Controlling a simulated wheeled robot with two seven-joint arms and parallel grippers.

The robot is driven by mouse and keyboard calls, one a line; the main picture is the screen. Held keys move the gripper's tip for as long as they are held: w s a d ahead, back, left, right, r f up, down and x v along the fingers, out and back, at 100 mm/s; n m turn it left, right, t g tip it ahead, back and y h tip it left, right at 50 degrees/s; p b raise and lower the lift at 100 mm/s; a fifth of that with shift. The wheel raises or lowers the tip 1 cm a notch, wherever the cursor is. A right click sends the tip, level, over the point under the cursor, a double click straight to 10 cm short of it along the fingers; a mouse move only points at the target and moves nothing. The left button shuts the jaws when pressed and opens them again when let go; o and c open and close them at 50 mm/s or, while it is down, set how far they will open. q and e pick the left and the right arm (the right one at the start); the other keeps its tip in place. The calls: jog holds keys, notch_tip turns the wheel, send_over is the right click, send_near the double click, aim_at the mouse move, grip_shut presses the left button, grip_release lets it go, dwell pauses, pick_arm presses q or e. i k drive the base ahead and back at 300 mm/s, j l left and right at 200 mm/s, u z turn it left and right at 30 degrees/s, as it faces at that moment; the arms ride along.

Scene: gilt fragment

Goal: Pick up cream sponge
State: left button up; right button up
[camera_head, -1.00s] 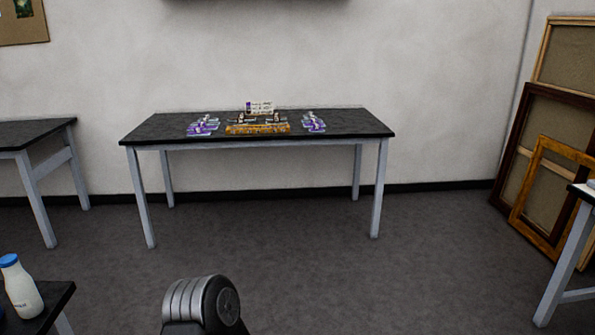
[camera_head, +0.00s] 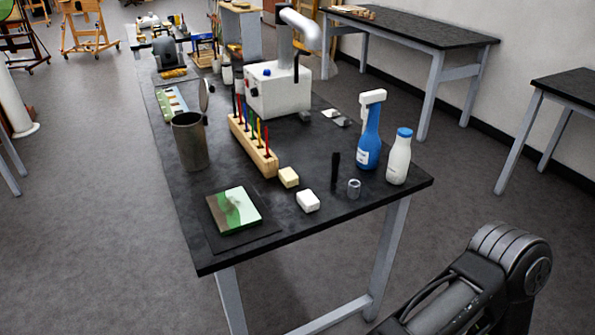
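A small cream sponge (camera_head: 289,177) lies on the near part of the black-topped table (camera_head: 345,208). It sits by the near end of a wooden block holding coloured tools. A similar white block (camera_head: 308,201) lies just in front of it, a little to the right. Nothing touches or covers the cream sponge. Part of my own arm shows at the lower right, beyond the table's near right corner. Neither of my grippers is in view.
The wooden holder (camera_head: 252,143), a grey metal can (camera_head: 190,141), a green picture panel (camera_head: 234,210), a blue spray bottle (camera_head: 370,138) and a white bottle (camera_head: 399,157) surround the sponges. A dark upright stick (camera_head: 335,170) and small metal cup (camera_head: 354,189) stand to the right.

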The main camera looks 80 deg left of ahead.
aim_at(288, 177)
jog(key=u, duration=3.55)
